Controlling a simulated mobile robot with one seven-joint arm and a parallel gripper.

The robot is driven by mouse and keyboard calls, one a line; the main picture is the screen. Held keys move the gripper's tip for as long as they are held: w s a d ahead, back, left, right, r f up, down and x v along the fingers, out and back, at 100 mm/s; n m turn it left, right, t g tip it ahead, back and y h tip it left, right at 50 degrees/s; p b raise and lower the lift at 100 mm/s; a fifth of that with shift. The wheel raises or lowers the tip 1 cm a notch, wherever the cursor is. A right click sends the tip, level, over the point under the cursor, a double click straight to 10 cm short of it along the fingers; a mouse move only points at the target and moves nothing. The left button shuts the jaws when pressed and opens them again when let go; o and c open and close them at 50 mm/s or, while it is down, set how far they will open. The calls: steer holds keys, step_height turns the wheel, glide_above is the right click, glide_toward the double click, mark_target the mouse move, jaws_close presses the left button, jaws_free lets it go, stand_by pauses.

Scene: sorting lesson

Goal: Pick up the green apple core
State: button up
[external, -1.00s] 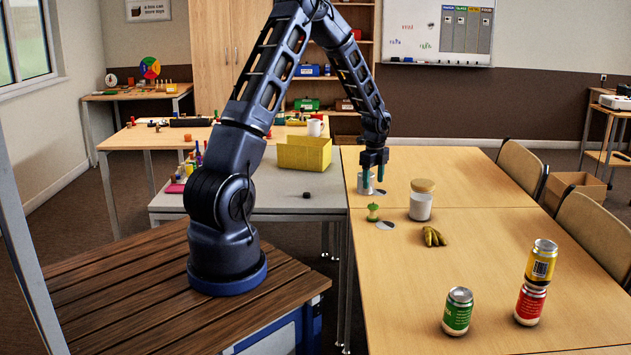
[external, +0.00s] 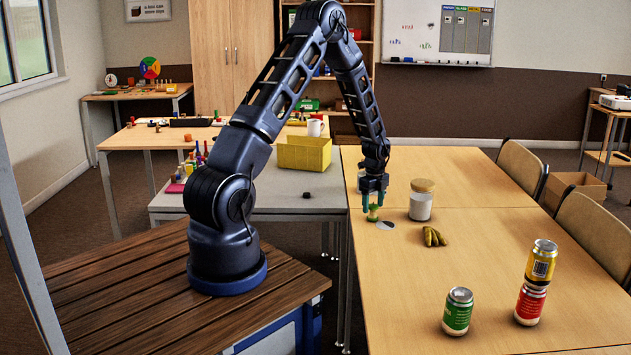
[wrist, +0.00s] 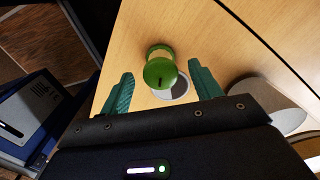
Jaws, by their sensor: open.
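The green apple core (external: 373,213) stands upright on the wooden table, near its left edge. I see no contact between fingers and core.
A grey-and-white disc (external: 386,225) lies beside the core. A jar with a wooden lid (external: 421,200) stands to the right, and brown bananas (external: 434,237) lie nearer the front. A green can (external: 457,312) and two stacked cans (external: 535,283) stand at the front right.

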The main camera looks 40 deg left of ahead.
mark_target(373, 205)
step_height(373, 205, down, 4)
steer(key=shift+r, duration=0.2)
steer(key=shift+c, duration=0.2)
steer(key=c, duration=1)
steer(key=shift+r, duration=0.1)
